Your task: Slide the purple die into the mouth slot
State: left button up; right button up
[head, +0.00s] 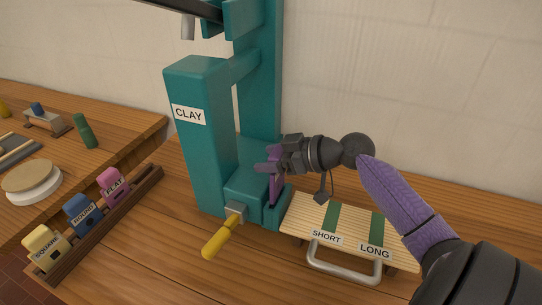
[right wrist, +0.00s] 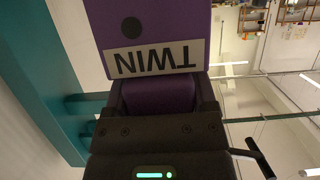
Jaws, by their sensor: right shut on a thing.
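The purple die (head: 275,188) stands upright at the right side of the teal mouth block (head: 245,182) of the clay press (head: 205,135). I cannot tell whether it touches the block or is partly in the slot. My right gripper (head: 268,166) is shut on the die's upper part. In the right wrist view the die (right wrist: 155,25) fills the top middle, its white TWIN label upside down. The slot itself is hidden behind the die and block. My left gripper is not in view.
A yellow handle (head: 222,235) sticks out from the press front. A slatted board (head: 310,218) marked SHORT and LONG, with a metal handle, lies close to the right. A rack (head: 128,203) holds the SQUARE, ROUND and FLAT dies at left. Bare wood lies between rack and press.

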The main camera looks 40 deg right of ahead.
jog(key=shift+f, duration=0.4)
jog(key=shift+f+b, duration=0.1)
jog(key=shift+b, duration=0.25)
jog(key=shift+f, duration=0.1)
jog(key=shift+f+b, duration=0.5)
jog(key=shift+f, duration=0.2)
jog(key=shift+f, duration=0.1)
jog(key=shift+f+b, duration=0.55)
jog(key=shift+b, duration=0.1)
